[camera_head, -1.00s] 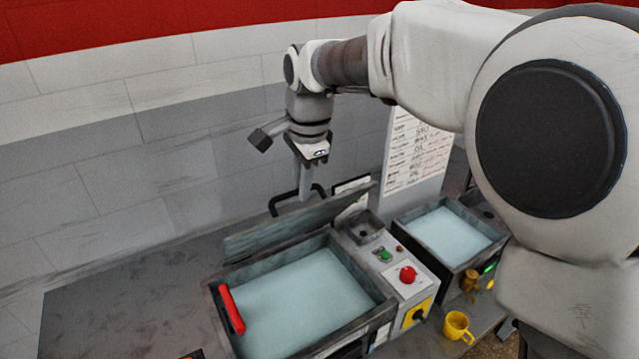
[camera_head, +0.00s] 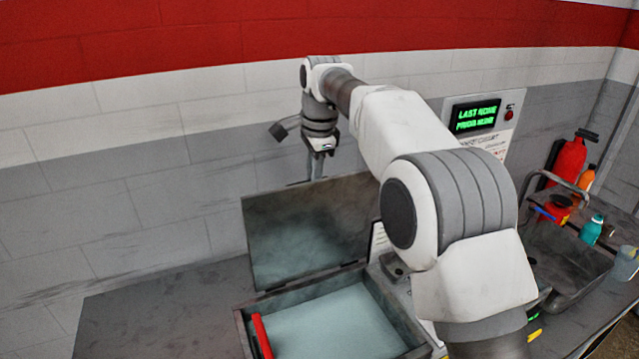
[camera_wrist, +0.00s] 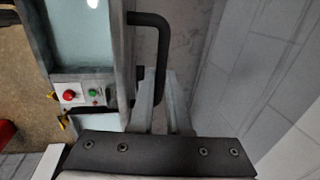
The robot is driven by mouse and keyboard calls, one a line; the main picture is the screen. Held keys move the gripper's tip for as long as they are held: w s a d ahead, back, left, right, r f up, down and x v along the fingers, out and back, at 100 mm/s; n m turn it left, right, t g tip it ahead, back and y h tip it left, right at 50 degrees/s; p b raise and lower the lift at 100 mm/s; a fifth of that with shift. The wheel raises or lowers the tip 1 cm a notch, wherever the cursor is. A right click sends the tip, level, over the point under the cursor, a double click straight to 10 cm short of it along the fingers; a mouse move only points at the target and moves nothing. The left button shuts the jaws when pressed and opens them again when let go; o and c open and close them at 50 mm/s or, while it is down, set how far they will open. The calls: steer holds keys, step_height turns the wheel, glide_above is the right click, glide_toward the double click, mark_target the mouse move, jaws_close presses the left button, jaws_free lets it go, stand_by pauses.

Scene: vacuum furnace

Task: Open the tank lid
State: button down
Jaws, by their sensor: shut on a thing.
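The tank (camera_head: 243,325) holds pale blue liquid, and its lid (camera_head: 310,230) stands raised along the back edge with its stained inner face showing. My gripper (camera_head: 318,172) is behind and above the lid's top edge. The lid hides the fingertips in the head view. In the wrist view, the black bar handle (camera_wrist: 162,40) runs down between the two fingers of my gripper (camera_wrist: 165,95), which is shut on it. The tank's liquid shows at the upper left there.
A red bar (camera_head: 262,337) lies on the tank's left rim. A control box (camera_wrist: 85,92) with red and green buttons adjoins the tank. The wall (camera_head: 150,180) is close behind. A sink (camera_head: 570,260), bottles and a red extinguisher (camera_head: 568,160) are at right.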

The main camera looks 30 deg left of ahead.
steer(key=shift+w+a+f, duration=0.25)
steer(key=shift+w+a, duration=0.25)
steer(key=shift+a, duration=0.2)
steer(key=c, duration=0.9)
jaws_free()
steer(key=shift+w+r, duration=0.1)
steer(key=shift+r, duration=0.1)
steer(key=shift+s+d+r, duration=0.15)
steer(key=shift+r, duration=1.05)
steer(key=shift+s+d+r, duration=0.2)
steer(key=shift+r, duration=1)
steer(key=shift+s+d+r, duration=0.15)
steer(key=shift+r, duration=1.05)
